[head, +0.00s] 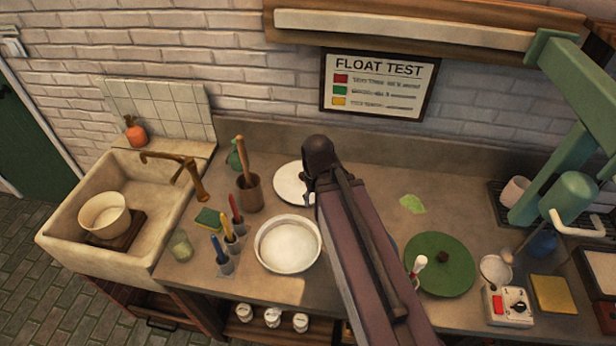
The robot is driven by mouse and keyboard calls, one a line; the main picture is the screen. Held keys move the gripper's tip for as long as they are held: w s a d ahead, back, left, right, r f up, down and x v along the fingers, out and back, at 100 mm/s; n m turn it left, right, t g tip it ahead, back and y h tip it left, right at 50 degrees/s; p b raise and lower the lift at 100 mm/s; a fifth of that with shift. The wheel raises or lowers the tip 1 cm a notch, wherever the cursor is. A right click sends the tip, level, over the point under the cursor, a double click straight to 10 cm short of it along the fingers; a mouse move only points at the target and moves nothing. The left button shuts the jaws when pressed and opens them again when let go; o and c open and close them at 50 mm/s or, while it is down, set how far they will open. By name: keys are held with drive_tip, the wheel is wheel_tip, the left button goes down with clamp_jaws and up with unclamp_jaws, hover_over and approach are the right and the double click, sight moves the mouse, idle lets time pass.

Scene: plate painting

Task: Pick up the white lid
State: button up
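A flat white disc (289,186), which looks like the white lid, lies on the counter near the back wall. Its right part is hidden behind my arm's end. My gripper (308,201) is small and dark in the head view, at the disc's right edge. I cannot tell whether it touches the disc or hangs above it, and its fingers are too hidden to show open or shut. A round white dish (288,244) with a raised rim stands in front of the disc.
A brown cup (249,194) with a wooden handle stands left of the disc. Coloured brushes (228,236) stand left of the dish. A green turntable (440,276) lies right of my arm. A green machine (560,115) fills the right side. The sink (75,240) holds a bowl.

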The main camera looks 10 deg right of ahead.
drive_tip(key=shift+w+d, duration=0.25)
drive_tip(key=shift+d, duration=0.35)
drive_tip(key=o, duration=0.3)
drive_tip(key=shift+w, duration=0.1)
drive_tip(key=shift+o, duration=0.6)
drive_tip(key=shift+w+f, duration=0.1)
drive_tip(key=shift+w, duration=0.15)
drive_tip(key=w+f+n+b, duration=0.1)
drive_tip(key=w+n, duration=0.1)
drive_tip(key=w, duration=0.9)
drive_tip(key=w+d+f+n+t+b, duration=0.1)
drive_tip(key=w+n+b, duration=0.1)
drive_tip(key=w, duration=0.8)
drive_tip(key=shift+w+d+f+y, duration=0.3)
drive_tip(key=shift+w, duration=0.05)
drive_tip(key=shift+f, duration=0.1)
drive_tip(key=f+b, duration=0.5)
drive_tip(key=w+f+b, duration=0.1)
drive_tip(key=f+b, duration=0.2)
drive_tip(key=shift+a, duration=0.2)
drive_tip(key=shift+f, duration=0.2)
